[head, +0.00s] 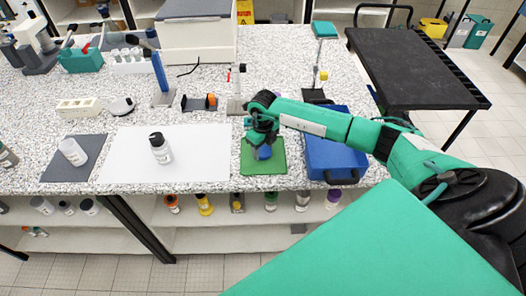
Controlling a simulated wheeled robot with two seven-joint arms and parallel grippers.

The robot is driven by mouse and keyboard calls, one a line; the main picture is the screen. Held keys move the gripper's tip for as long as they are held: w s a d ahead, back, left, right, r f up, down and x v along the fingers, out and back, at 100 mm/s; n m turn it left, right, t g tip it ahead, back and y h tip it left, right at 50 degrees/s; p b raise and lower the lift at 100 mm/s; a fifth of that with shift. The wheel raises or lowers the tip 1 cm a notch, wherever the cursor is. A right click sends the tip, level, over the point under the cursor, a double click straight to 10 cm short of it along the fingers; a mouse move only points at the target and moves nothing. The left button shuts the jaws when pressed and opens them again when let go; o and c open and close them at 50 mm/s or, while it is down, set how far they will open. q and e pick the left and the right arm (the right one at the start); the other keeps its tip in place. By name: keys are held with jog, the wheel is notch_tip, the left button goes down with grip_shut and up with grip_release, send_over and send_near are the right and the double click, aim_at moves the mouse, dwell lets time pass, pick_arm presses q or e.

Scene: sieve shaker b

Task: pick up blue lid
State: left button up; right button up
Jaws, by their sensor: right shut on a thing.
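A small blue lid (265,152) is at the green mat (262,168) near the bench's front edge. My right gripper (259,143) is above the mat, pointing down, and is shut on the blue lid. The gripper and wrist hide the lid's upper part, and I cannot tell whether the lid still touches the mat. My left gripper is not in view.
A blue case (334,150) lies right of the mat, close under my right arm. A white sheet (200,165) with a black-capped bottle (160,148) lies to the left. A burette stand (236,90) stands behind. The bench front edge is close.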

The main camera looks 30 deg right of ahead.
aim_at(263, 150)
jog(key=shift+r, duration=0.15)
notch_tip(263, 150, up, 20)
jog(key=b, duration=0.6)
dwell(0.3)
